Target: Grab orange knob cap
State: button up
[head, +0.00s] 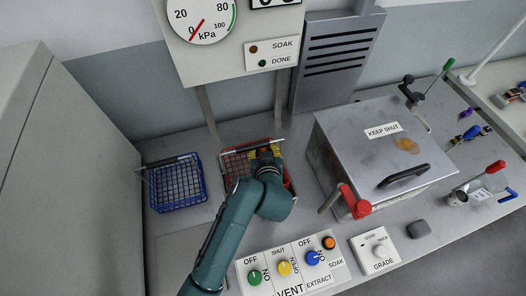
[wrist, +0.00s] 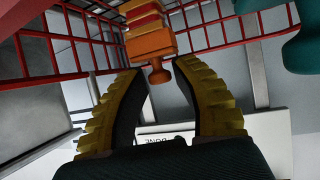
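An orange stepped piece with a small round knob end (wrist: 151,42), which looks like the orange knob cap, shows in the wrist view at top centre, with a red layer behind it. Its knob end lies between the tips of my gripper (wrist: 158,78). The yellow ridged fingers are spread, with a visible gap on both sides of the knob, so they do not appear closed on it. In the head view my gripper (head: 266,152) is at the red wire basket (head: 232,166); my arm hides most of the basket's contents.
A blue wire basket (head: 177,187) stands left of the red one. A metal box marked KEEP SHUT (head: 350,140) stands close on the right. A control panel with coloured knobs (head: 292,268) is in front. The gauge panel (head: 225,60) rises behind on posts.

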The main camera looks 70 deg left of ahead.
jog(key=c, duration=0.3)
jog(key=shift+c, duration=0.2)
